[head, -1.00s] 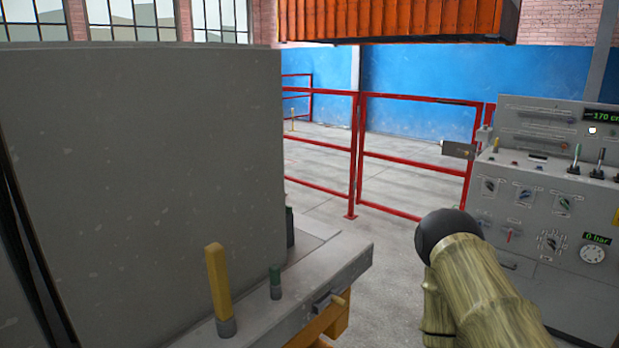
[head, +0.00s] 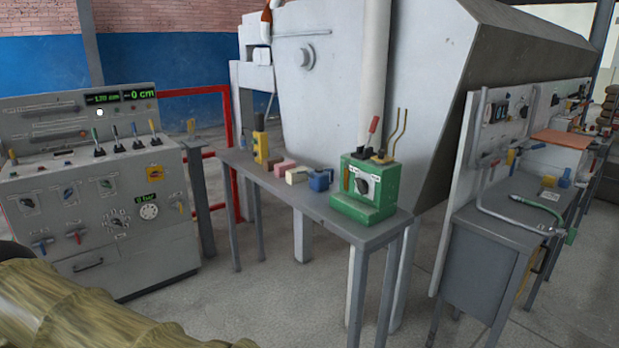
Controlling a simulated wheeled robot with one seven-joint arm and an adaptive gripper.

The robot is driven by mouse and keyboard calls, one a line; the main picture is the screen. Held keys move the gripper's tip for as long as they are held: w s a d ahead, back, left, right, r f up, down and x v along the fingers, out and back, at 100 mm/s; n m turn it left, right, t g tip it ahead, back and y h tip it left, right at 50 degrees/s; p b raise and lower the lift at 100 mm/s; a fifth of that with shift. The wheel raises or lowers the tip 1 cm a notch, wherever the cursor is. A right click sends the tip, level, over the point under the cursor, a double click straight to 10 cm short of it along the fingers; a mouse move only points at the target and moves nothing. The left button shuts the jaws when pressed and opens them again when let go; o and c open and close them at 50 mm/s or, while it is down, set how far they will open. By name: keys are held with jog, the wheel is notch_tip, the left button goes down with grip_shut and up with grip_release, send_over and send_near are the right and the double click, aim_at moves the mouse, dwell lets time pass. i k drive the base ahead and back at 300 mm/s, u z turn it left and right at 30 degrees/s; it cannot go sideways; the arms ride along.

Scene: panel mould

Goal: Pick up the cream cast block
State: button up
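The cream cast block (head: 297,175) lies on a narrow grey table (head: 350,229) near the middle of the head view. It sits in a row between a pink block (head: 282,167) on its left and a blue block (head: 320,180) on its right. Nothing hides it from this side. My gripper is not in view. Only a bamboo-textured part of my arm shows at the bottom left, well apart from the table.
A green box with a dial (head: 364,187) stands on the table's right end, and a yellow holder (head: 261,147) on its left part. A control console (head: 95,240) is at left. A grey workbench (head: 482,258) is at right. The floor before the table looks clear.

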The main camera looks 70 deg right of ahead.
aim_at(292, 178)
jog(key=z, duration=2.2)
jog(key=k, duration=0.4)
jog(key=z, duration=0.6)
jog(key=i, duration=1.25)
jog(key=u, duration=0.8)
